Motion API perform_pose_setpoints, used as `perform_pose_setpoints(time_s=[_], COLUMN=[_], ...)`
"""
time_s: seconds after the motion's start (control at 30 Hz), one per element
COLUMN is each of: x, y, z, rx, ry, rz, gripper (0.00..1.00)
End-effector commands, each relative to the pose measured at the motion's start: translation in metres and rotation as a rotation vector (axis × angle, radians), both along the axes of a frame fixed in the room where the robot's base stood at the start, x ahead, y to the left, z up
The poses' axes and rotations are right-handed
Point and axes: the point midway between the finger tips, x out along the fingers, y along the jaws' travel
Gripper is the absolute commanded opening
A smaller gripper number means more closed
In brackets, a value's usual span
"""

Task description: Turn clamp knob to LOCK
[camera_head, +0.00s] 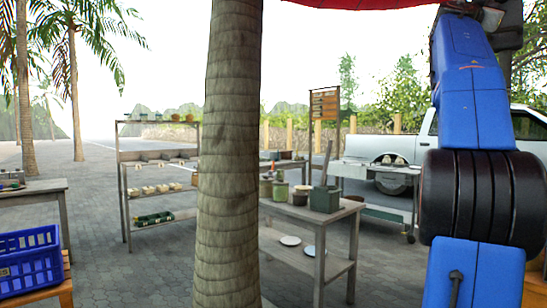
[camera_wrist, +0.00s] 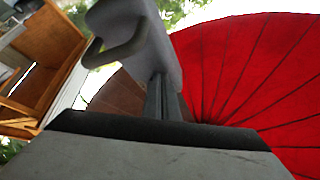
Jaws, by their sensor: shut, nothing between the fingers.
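I cannot make out a clamp knob or a LOCK mark in either view. My gripper (camera_wrist: 163,100) shows in the wrist view with its two narrow grey fingers together and nothing between them. A smooth grey piece with a curved loop (camera_wrist: 125,45) stands just beyond the fingertips; I cannot tell what it is or whether the fingers touch it. In the head view my blue arm rises along the right side, and its gripper is out of the picture.
A palm trunk (camera_head: 228,160) stands close in front. A wooden table (camera_head: 340,212) with pots, a shelf rack (camera_head: 123,190) and a blue crate (camera_head: 30,262) stand around it. A red canopy (camera_wrist: 250,70) fills the wrist view's right; a wooden cabinet (camera_wrist: 50,50) is left. Paving between is clear.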

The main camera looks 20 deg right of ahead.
Motion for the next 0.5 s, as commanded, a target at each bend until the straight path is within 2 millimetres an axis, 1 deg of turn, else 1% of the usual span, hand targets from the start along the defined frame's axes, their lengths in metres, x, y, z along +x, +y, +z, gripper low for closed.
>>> perform_pose_setpoints(time_s=[0.5], x=[-0.0107], y=[-0.0032], z=[-0.0033], rx=[0.000], ry=[0.000], rz=[0.000], gripper=[0.00])
